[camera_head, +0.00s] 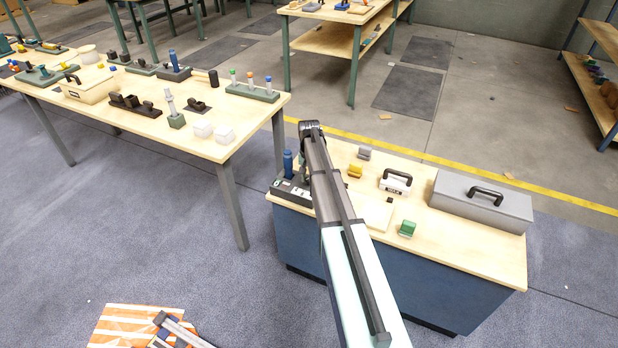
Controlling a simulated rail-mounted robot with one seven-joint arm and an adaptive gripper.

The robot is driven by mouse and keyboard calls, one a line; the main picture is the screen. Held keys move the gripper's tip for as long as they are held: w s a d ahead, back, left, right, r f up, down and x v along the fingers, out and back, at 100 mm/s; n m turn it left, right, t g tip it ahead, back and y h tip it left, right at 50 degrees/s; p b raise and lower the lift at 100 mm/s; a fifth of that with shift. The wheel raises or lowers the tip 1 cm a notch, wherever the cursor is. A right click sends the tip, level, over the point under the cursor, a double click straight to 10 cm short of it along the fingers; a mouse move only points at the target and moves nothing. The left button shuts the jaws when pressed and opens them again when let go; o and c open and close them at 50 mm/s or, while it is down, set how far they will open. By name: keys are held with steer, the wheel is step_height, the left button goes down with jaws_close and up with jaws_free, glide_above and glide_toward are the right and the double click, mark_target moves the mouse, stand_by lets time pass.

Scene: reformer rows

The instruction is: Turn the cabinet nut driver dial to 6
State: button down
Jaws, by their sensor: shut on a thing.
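The blue cabinet (400,275) with a light wood top stands at the right. At its left end is a dark unit with white markings (291,190), which looks like the nut driver dial's base. An upright blue handle (288,162) rises at its back. My arm reaches over the cabinet from the front, and my gripper (305,178) points down at the right part of this unit. It is shut on a part there, seemingly the dial. The arm hides most of the jaws, and the dial's pointer and numbers cannot be read.
On the cabinet top are a yellow block (355,171), a grey block (364,153), a green block (407,229), a white case with a black handle (396,182) and a grey toolbox (480,204). A long workbench (215,150) with several fixtures stands at the left.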

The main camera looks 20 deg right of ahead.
mark_target(309, 178)
steer(key=n, duration=0.5)
steer(key=shift+n+b, duration=0.3)
steer(key=shift+n, duration=0.1)
stand_by(0.3)
steer(key=c, duration=0.8)
jaws_free()
step_height(309, 178, up, 12)
steer(key=shift+f, duration=0.1)
